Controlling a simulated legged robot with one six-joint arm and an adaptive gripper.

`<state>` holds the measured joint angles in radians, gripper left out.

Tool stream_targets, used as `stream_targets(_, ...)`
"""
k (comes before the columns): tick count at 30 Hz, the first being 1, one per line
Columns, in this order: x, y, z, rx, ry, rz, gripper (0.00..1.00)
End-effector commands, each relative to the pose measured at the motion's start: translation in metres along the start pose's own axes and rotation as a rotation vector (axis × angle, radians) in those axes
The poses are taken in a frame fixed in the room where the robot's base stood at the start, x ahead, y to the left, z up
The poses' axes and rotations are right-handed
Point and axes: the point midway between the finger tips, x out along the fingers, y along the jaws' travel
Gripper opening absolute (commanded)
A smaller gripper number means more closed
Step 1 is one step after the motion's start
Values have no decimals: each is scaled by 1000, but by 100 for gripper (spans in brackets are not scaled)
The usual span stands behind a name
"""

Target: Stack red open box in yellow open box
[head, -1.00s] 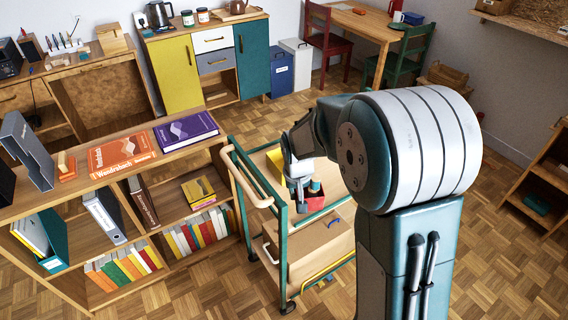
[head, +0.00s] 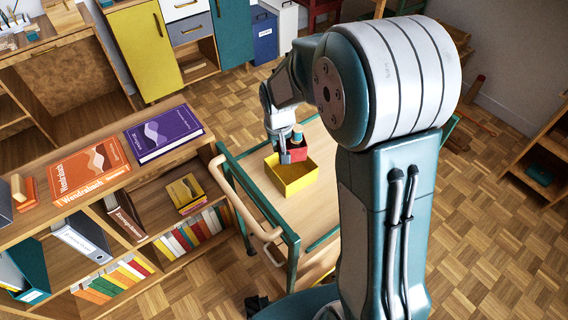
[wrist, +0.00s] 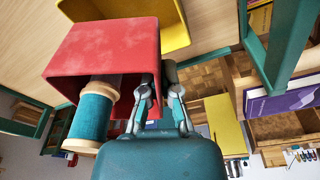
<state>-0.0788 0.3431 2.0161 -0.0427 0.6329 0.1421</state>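The red open box (head: 294,151) is held by one wall in my gripper (head: 285,157), above or just behind the far side of the yellow open box. In the wrist view, the gripper fingers (wrist: 160,96) pinch a side wall of the red box (wrist: 105,45). A teal thread spool (wrist: 90,117) with pale wooden ends sits in the red box and sticks out of its opening. The yellow open box (head: 292,178) stands on the trolley top and its visible interior looks empty. It shows partly behind the red box in the wrist view (wrist: 177,28).
The trolley (head: 268,208) has a teal frame and a wooden handle on its left. A bookshelf (head: 95,200) with an orange book (head: 88,170) and a purple book (head: 163,133) stands left. The trolley top in front of the yellow box is clear.

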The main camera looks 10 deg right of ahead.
Motion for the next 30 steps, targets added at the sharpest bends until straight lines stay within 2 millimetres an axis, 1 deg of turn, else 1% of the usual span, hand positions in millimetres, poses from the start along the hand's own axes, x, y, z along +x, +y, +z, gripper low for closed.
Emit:
stream_targets(6, 41, -2, 7, 0, -8, 3, 0)
stream_targets(9, 54, -2, 9, 0, -5, 3, 0)
stream_targets(14, 67, -2, 10, -1, -4, 3, 0)
stream_targets(20, 95, -2, 15, -1, -6, 2, 0)
stream_targets(30, 99, -3, 15, 0, -3, 2, 0)
